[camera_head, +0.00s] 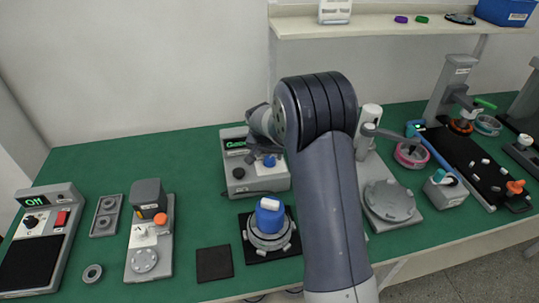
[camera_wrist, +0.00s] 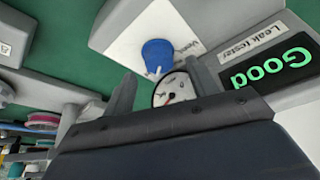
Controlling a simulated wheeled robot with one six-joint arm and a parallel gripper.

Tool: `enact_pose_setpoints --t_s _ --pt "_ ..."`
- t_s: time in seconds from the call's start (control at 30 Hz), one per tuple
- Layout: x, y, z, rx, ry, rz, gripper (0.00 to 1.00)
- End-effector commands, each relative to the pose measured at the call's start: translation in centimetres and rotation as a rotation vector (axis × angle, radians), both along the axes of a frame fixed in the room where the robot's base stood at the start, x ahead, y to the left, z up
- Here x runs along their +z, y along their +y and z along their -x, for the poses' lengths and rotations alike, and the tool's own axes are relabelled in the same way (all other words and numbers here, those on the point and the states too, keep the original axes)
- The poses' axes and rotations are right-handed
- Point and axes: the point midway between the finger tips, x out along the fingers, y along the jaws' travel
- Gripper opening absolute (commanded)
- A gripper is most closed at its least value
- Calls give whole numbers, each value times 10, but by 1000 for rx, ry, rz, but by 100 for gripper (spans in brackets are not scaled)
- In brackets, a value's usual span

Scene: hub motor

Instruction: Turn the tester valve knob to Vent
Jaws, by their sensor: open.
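The leak tester (camera_head: 262,184) stands at the middle back of the green table, with its display (camera_wrist: 268,64) lit green and reading "Good". Its blue valve knob (camera_wrist: 157,54) sits on a white panel, and a white mark on it points toward the round gauge (camera_wrist: 174,89). Small lettering is beside the knob, turned and too small to read surely. In the head view the blue knob (camera_head: 269,160) is just below my gripper (camera_head: 262,148). In the wrist view my gripper (camera_wrist: 162,84) is open and empty, its fingers apart, with the knob beyond the tips and not between them.
A hub with a blue cylinder (camera_head: 269,216) stands in front of the tester. A dark square pad (camera_head: 214,263) lies left of it. A grey round fixture (camera_head: 389,202) stands to the right. Bare green table lies left of the tester.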

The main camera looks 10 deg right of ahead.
Motion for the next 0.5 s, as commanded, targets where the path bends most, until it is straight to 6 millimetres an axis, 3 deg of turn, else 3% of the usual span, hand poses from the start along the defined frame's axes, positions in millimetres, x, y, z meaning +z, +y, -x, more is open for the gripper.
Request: enact_pose_setpoints --t_s 0.2,0.5 --pt "-21 -4 -8 0 1 0 55" --pt "-27 -5 -10 0 0 0 55"
